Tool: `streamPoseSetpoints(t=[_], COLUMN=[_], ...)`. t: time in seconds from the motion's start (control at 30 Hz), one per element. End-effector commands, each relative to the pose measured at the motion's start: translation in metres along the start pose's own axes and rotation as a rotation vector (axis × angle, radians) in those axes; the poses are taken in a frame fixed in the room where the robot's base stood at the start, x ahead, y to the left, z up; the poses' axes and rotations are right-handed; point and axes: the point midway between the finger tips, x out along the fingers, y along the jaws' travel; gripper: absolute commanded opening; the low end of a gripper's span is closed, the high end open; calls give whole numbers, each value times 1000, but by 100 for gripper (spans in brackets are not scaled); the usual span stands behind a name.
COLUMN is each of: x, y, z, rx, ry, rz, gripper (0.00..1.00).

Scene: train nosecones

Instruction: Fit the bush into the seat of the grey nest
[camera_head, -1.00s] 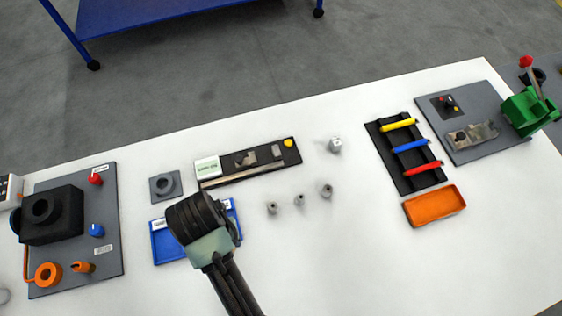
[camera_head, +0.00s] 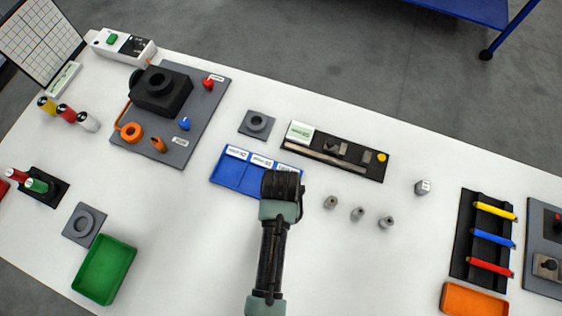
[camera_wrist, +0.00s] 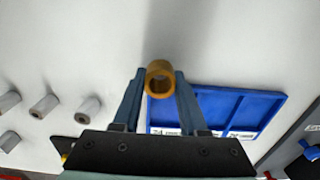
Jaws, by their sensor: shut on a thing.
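The bush (camera_wrist: 160,78) is a short bronze-coloured ring with an open bore. My gripper (camera_wrist: 160,84) is shut on it, one finger on each side, and holds it in the wrist view above the white table near the blue tray. In the head view my wrist hides the fingertips and the bush. Two grey square blocks with a raised round seat show there: one grey nest (camera_head: 256,124) behind the blue tray, and another grey block (camera_head: 84,224) at the left by the green bin. Both seats look empty.
The blue tray (camera_head: 228,174) with labelled compartments is partly under my wrist. Several small grey cylinders (camera_head: 357,213) stand to its right. A grey board (camera_head: 200,115) with a black block is left of the nest. The green bin (camera_head: 104,270) is front left. The table's middle left is clear.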

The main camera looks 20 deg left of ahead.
Motion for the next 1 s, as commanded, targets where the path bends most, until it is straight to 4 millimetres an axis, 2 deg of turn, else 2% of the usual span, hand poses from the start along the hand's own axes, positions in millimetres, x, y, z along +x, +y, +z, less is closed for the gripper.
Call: streamPoseSetpoints(t=[0.13, 0.5, 0.53, 0.67, 0.7, 1.0], x=[12, 16, 16, 16, 16, 14], y=[0, 0, 0, 0, 0, 0], z=[0, 0, 0, 0, 0, 0], rx=[0, 0, 0, 0, 0, 0], ry=[1, 2, 1, 1, 1, 2], rz=[0, 0, 0, 0, 0, 0], gripper=[0, 0, 44, 67, 72, 72])
